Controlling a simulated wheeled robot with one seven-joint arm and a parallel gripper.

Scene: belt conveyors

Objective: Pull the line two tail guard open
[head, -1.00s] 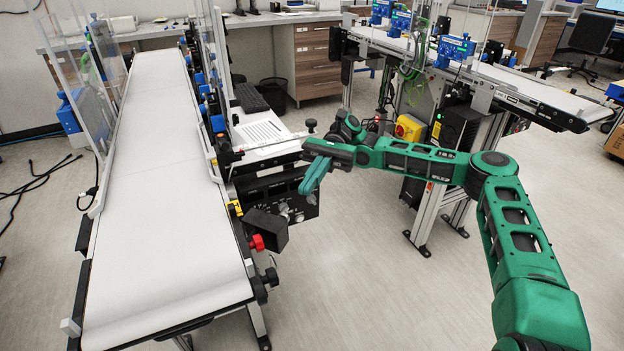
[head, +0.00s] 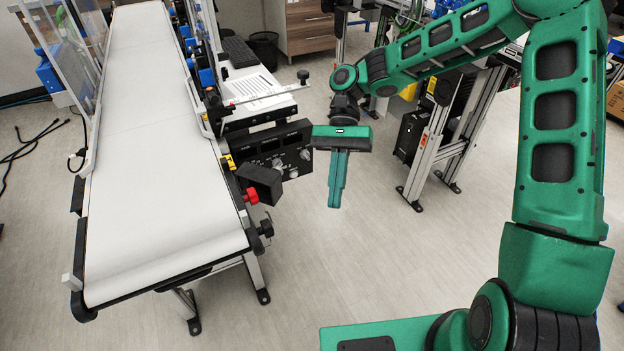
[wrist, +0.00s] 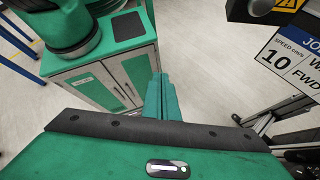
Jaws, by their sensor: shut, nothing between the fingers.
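My gripper (head: 337,185) is shut and empty. It hangs fingers down over open floor, right of the near conveyor's control box (head: 275,150) and apart from it. In the wrist view the closed green fingers (wrist: 160,97) point away from the palm and touch nothing. The near conveyor (head: 160,190) runs up the left side with a bare white belt. Clear upright panels (head: 80,45) stand along its far left side. No label for line two shows, and I cannot tell which part is the tail guard.
A red knob (head: 251,195) and a black block (head: 262,180) stick out from the conveyor's right side. A second conveyor's stand (head: 435,145) is behind my arm. Floor between is clear. A speed label (wrist: 290,58) is close at right in the wrist view.

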